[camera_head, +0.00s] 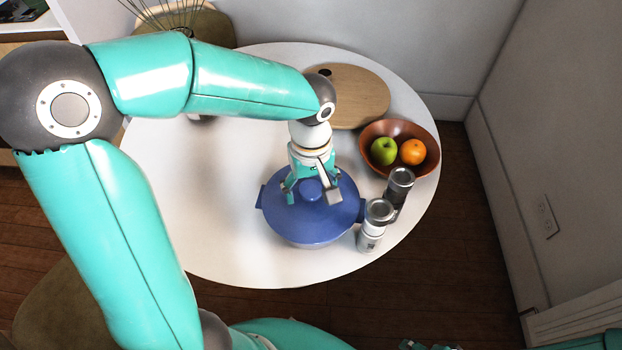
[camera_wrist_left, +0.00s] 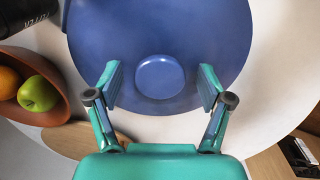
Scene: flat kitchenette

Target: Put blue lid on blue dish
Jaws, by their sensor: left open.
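The blue lid (camera_head: 333,217) is a round disc with a round knob (camera_wrist_left: 160,77) in its middle. It lies on top of the blue dish (camera_head: 318,243), whose side shows under the lid's near edge and whose handles stick out at left and right. The lid looks about level and centred; whether it is fully seated I cannot tell. My left gripper (camera_head: 311,191) is open, pointing down over the lid, with one finger on each side of the knob. In the left wrist view the fingers (camera_wrist_left: 160,86) stand apart from the knob. Only a bit of my right arm shows at the bottom edge.
Two shakers (camera_head: 371,226) (camera_head: 399,187) stand close to the dish's right side. A brown bowl (camera_head: 430,161) with a green apple (camera_head: 384,151) and an orange (camera_head: 412,152) is behind them. A wooden board (camera_head: 360,97) lies at the back. The white table (camera_head: 225,235) is clear left of the dish.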

